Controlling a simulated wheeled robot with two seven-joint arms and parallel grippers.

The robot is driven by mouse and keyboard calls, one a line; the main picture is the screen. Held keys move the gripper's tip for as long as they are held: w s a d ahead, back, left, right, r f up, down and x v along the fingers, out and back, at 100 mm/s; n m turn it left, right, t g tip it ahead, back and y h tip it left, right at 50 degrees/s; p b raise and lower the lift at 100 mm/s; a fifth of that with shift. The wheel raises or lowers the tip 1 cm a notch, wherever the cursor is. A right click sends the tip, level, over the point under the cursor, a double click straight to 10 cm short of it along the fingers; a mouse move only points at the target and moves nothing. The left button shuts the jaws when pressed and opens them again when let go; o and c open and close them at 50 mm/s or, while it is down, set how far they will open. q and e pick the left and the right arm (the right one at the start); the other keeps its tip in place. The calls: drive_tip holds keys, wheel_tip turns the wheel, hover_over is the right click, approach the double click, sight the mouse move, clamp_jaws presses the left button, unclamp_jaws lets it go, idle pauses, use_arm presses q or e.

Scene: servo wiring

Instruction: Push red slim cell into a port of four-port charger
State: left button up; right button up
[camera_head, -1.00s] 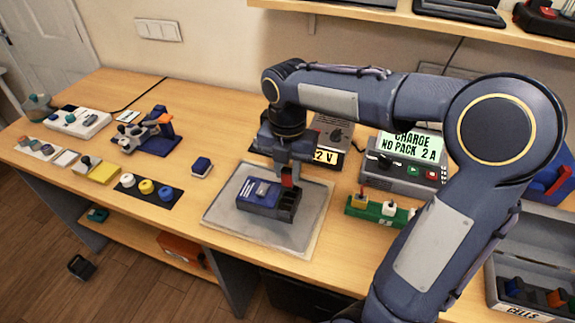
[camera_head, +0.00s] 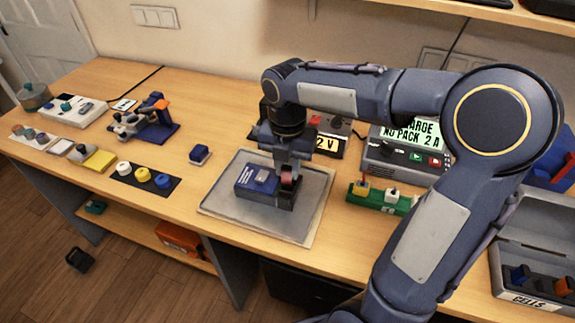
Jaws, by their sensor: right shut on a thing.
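The four-port charger (camera_head: 256,180), a blue block with a dark ported end, sits on a grey tray (camera_head: 226,198) near the middle of the bench. My right gripper (camera_head: 287,184) points down over the charger's dark right end, shut on the red slim cell (camera_head: 288,179). Only a small red patch of the cell shows between the fingers. The cell's lower end is hidden, so I cannot tell how deep it sits in a port. My left gripper is not in view.
A green holder (camera_head: 376,198) with small parts stands right of the tray, and a charge unit with a lit display (camera_head: 411,132) behind it. A cells box (camera_head: 530,299) is at the lower right. A small blue block (camera_head: 200,153) lies left of the tray. Bare bench lies behind it.

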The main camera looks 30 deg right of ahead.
sight(287, 185)
drive_tip(key=shift+p, duration=0.5)
idle(1.1)
drive_tip(key=shift+f+b, duration=1)
drive_tip(key=shift+f, duration=0.65)
drive_tip(key=o, duration=1)
drive_tip(key=shift+o, duration=0.2)
wheel_tip(287, 185, up, 8)
drive_tip(key=shift+f, duration=0.1)
